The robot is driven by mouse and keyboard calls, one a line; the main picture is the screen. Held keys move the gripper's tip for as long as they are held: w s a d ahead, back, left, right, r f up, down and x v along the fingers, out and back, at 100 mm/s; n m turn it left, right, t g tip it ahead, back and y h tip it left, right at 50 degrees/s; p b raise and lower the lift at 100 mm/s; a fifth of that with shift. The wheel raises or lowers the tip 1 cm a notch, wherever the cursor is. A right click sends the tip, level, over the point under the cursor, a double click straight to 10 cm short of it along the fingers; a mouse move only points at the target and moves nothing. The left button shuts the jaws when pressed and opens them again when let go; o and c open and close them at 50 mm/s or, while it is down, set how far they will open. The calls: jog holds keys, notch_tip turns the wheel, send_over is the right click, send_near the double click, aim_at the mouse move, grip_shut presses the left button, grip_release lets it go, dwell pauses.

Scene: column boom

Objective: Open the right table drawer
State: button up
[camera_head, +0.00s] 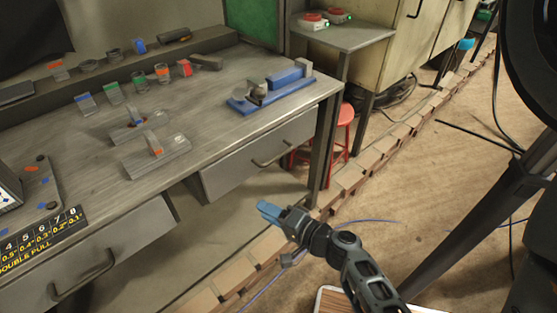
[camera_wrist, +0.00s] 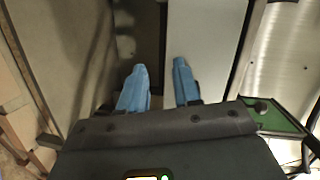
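The right table drawer (camera_head: 235,172) is a grey metal front under the right end of the workbench, with a dark bar handle (camera_head: 272,158). It looks shut or nearly so. My gripper (camera_head: 268,210) has blue fingers and is in front of and below the drawer, apart from the handle. In the wrist view my gripper (camera_wrist: 160,68) shows its two fingers spread with nothing between them. A pale flat panel (camera_wrist: 205,45) lies beyond the right finger; I cannot tell whether it is the drawer front. The handle is not clearly seen there.
The left drawer (camera_head: 130,240) has a similar handle. The workbench top (camera_head: 215,110) bears several small tools and a blue device (camera_head: 275,90). A red stool (camera_head: 340,130) stands behind the table's right leg (camera_head: 325,140). Low bricks (camera_head: 325,200) edge the floor; open floor lies right.

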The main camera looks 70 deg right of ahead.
aim_at(278, 156)
jog(key=s+d+r+m+t+h, duration=0.1)
jog(key=s+d+r+m+h, duration=0.1)
jog(key=d, duration=0.3)
jog(key=s+d+r+m+t+h, duration=0.1)
jog(key=s+d+r+m+h, duration=0.15)
jog(key=d, duration=0.25)
jog(key=shift+d+p+x, duration=0.15)
jog(key=shift+p+x, duration=0.2)
jog(key=shift+x, duration=1.65)
jog(key=shift+d+p+x, duration=0.15)
jog(key=shift+p+x, duration=0.2)
jog(key=shift+x, duration=1.65)
jog(key=shift+s+f, duration=0.15)
jog(key=shift+f, duration=0.05)
grip_shut()
